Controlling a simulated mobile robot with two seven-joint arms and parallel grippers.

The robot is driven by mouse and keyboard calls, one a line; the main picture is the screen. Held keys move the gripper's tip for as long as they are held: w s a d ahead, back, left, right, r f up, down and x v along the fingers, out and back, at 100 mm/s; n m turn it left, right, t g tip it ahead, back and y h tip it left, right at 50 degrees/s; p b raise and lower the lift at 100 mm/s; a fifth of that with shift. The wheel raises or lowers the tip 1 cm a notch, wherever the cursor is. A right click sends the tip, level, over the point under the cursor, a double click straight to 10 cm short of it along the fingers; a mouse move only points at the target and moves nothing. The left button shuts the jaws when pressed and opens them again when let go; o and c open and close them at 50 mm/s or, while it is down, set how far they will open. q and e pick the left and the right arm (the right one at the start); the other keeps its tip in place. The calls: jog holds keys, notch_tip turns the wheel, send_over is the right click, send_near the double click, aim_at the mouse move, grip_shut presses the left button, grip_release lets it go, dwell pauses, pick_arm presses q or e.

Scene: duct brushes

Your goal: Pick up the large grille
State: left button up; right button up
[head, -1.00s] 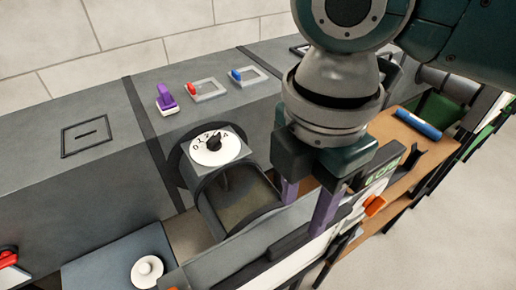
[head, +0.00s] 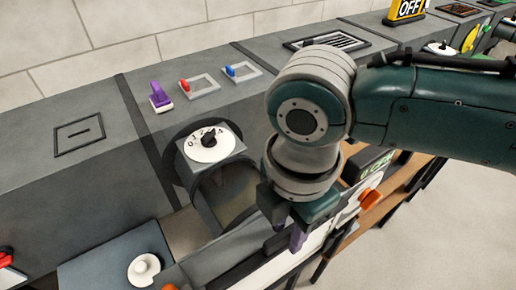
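A large dark-framed grille with pale slats (head: 328,42) lies on top of the grey duct at the back, right of centre in the head view. A smaller grille with brownish slats (head: 460,10) lies farther right. My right gripper (head: 290,235) points down in front of the duct, over the cart-like unit at lower centre, well apart from the large grille. Its purple fingers are partly hidden by its own body, and I cannot tell whether they are apart or closed. My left gripper is out of view.
A numbered white dial (head: 210,142) sits on a round duct opening. A purple-handled brush (head: 159,97), a red-tabbed frame (head: 199,87) and a blue-tabbed frame (head: 241,72) lie on the duct. A yellow OFF sign (head: 406,10) stands at the back right.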

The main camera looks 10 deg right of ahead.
grip_shut()
dwell(1.1)
